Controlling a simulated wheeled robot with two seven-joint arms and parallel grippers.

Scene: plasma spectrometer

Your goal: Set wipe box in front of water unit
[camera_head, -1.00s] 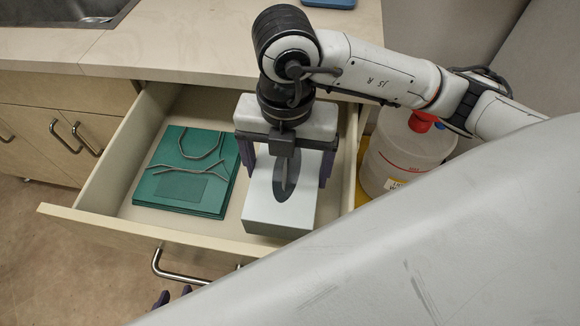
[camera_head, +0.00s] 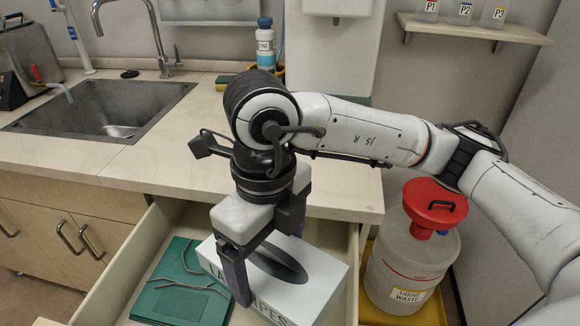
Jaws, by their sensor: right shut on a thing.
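The wipe box (camera_head: 322,268) is a pale box with a dark oval opening on top and lettering ending in "PES" on its front. My right gripper (camera_head: 266,248) is shut on it from above, with a purple finger across its near side. The box appears raised over the open drawer (camera_head: 123,262). A tall white unit (camera_head: 328,62) stands at the back right of the counter, partly behind my right arm; it may be the water unit. My left gripper is not in view.
The counter (camera_head: 150,165) is clear between the sink (camera_head: 100,108) and my right arm. A blue-capped bottle (camera_head: 265,45) stands at the back. A liquid waste jug (camera_head: 410,265) with a red funnel stands right of the drawer.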

